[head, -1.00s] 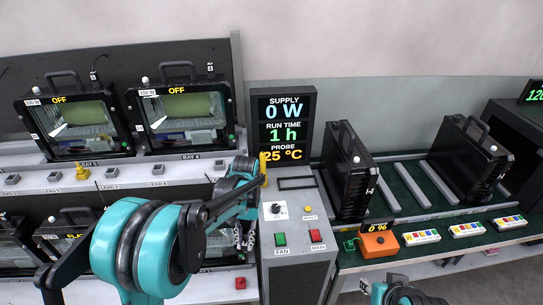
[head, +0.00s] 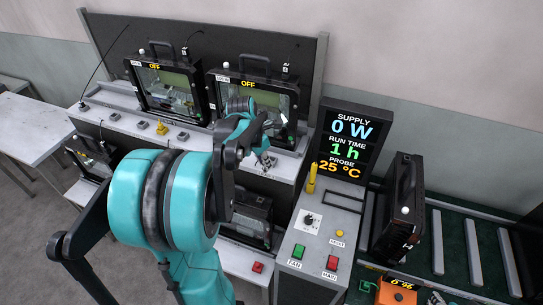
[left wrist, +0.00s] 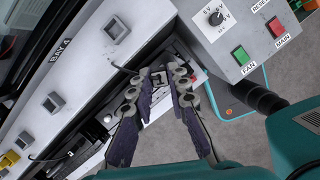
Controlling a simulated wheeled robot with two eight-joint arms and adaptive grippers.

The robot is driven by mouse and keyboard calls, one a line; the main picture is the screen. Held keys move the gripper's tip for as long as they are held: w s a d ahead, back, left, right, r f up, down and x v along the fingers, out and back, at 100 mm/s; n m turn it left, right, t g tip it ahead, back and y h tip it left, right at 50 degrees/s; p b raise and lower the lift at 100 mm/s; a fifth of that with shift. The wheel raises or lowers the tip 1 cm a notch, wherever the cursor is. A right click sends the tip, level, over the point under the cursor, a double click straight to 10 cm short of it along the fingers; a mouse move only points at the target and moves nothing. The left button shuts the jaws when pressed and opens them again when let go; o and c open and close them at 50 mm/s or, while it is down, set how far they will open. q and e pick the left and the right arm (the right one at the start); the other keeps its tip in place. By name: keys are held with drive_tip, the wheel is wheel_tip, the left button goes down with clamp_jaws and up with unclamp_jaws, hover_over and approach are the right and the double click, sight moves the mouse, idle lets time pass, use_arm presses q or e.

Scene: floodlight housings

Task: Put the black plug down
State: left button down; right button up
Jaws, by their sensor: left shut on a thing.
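My left gripper (head: 266,161) is at the right end of the upper bench ledge, in front of the right-hand floodlight housing. In the left wrist view my left gripper (left wrist: 161,76) has its two fingers close together around a small dark piece, which seems to be the black plug (left wrist: 157,81). A thin dark cable shows beside the fingertips there. The plug is mostly hidden by the fingers, and I cannot make it out in the head view. I cannot tell whether it touches a surface. My right gripper is out of view.
The control console (head: 321,226) with green and red buttons stands close to the right of the gripper. Grey sockets and a yellow plug (head: 161,128) line the ledge (head: 122,117). Two floodlight housings reading OFF stand behind. A black housing (head: 402,205) sits on the green conveyor.

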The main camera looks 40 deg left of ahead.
use_arm(q)
drive_tip(key=s+a+r+n+y+p, duration=0.2)
drive_tip(key=a+r+n, duration=0.15)
drive_tip(key=n, duration=0.25)
drive_tip(key=w+f, duration=0.2)
drive_tip(key=w, duration=0.2)
drive_tip(key=w+a+f+b, duration=0.1)
drive_tip(key=w+f, duration=0.1)
drive_tip(key=w, duration=0.2)
drive_tip(key=w+f, duration=0.3)
drive_tip(key=shift+w+a+b, duration=0.35)
drive_tip(key=shift+w+b, duration=0.05)
drive_tip(key=shift+f, duration=2.05)
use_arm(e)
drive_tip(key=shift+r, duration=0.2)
use_arm(q)
drive_tip(key=shift+b, duration=0.35)
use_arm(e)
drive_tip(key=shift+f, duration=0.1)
use_arm(q)
drive_tip(key=c, duration=1.5)
unclamp_jaws()
drive_tip(key=shift+f, duration=0.1)
drive_tip(key=shift+o, duration=0.2)
